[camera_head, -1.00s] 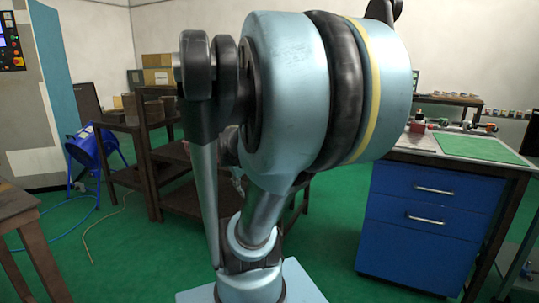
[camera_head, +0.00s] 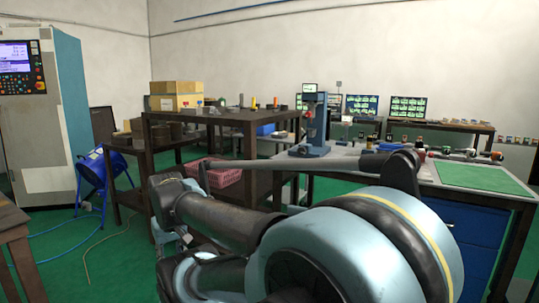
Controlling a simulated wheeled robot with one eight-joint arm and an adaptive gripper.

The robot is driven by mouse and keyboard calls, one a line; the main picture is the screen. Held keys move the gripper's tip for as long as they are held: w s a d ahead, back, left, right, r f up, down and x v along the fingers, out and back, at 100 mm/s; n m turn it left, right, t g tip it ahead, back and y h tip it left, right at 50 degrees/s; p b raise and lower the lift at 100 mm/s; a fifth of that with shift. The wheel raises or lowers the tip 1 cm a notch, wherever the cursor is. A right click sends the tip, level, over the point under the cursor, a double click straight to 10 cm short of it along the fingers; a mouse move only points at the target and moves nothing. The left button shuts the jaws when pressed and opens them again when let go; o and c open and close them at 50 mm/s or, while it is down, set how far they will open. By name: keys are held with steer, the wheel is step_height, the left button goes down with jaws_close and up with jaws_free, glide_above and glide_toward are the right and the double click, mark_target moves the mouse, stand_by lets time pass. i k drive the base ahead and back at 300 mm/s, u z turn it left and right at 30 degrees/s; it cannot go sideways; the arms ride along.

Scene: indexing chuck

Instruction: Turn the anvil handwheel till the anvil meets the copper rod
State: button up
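A small blue upright device (camera_head: 314,125) on a wide base stands on the grey-topped bench right of centre. I cannot tell whether it carries the anvil. No handwheel, anvil or copper rod can be made out at this distance. My arm fills the lower middle, with a large light-blue joint (camera_head: 335,250) and dark links. A long thin link of mine crosses in front of the bench, below the blue device. I can make out no gripper fingers.
The blue-drawer bench has a green mat (camera_head: 478,177). A machine cabinet (camera_head: 38,120) and a blue drum fan (camera_head: 98,172) stand left. Green floor is open between.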

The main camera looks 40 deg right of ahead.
mark_target(301, 150)
steer(key=u, duration=1.7)
steer(key=k, duration=1.05)
steer(key=z, duration=1.65)
